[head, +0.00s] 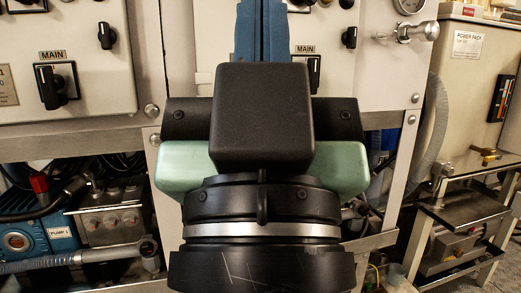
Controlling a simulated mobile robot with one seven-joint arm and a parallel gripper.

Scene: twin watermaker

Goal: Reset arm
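My gripper (263,30) is in the middle of the head view, seen from behind over its black wrist and pale green housing. Its two blue fingers point up the picture and lie side by side at the centre, so it looks shut. No object shows between them. The finger ends reach the top edge of the view, so the tips are not clearly seen. The fingers overlap the panel behind in the picture; I cannot tell how far they are from it.
A left panel carries a black MAIN switch (56,85). A second panel behind my gripper has another MAIN switch (314,75), partly hidden. A valve handle (410,32) juts out at upper right. Pump 1 (35,236) sits low left. A metal stand (465,215) is at right.

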